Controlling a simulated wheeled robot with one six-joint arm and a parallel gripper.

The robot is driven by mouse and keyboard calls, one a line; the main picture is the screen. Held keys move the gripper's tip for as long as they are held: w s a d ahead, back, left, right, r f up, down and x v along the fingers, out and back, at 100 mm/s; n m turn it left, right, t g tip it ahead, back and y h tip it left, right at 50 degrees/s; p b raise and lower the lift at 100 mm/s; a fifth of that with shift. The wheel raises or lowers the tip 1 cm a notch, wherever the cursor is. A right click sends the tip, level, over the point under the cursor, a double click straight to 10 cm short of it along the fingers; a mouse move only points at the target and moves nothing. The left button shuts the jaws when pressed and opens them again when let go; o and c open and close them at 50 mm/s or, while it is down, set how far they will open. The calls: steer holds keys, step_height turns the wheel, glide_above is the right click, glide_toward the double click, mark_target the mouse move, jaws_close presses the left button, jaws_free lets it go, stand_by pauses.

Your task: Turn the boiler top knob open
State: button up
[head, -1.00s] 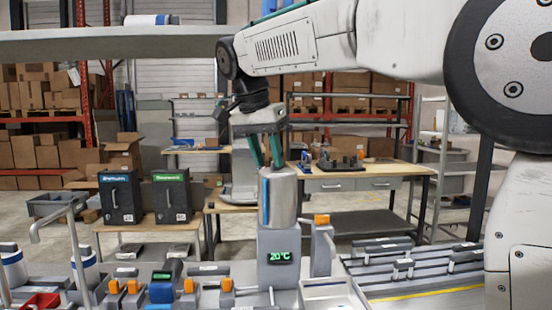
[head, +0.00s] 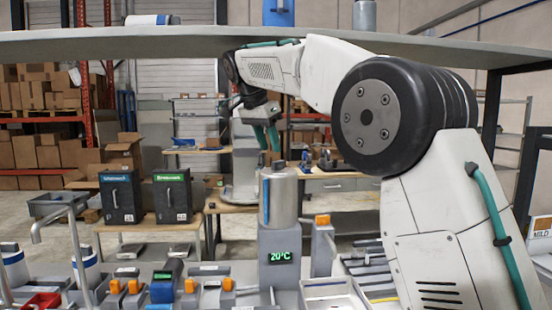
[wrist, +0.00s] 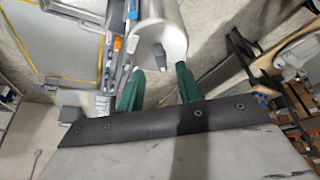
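The boiler (head: 278,202) is a silver cylinder on a grey base with a green 20°C display. Its small grey top knob (head: 279,164) shows on the lid in the head view. In the wrist view the top knob (wrist: 158,56) sits on the round end of the boiler (wrist: 165,25), beyond and between my fingertips. My gripper (head: 268,149) has green fingers and hangs just above the boiler top in the head view. In the wrist view my gripper (wrist: 160,76) is open, its fingers apart with nothing between them.
A grey shelf (head: 180,43) spans above the arm. An orange-topped grey post (head: 322,246) stands right of the boiler. Orange-topped levers (head: 190,287) and a bent metal pipe (head: 77,250) are at front left. Two black boxes (head: 172,197) stand on a bench behind.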

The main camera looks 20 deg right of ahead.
mark_target(278, 165)
steer(key=shift+d+x, duration=0.2)
steer(key=shift+x, duration=1.15)
steer(key=shift+d+x, duration=0.15)
steer(key=shift+x, duration=1.25)
steer(key=shift+w+r, duration=0.2)
jaws_close()
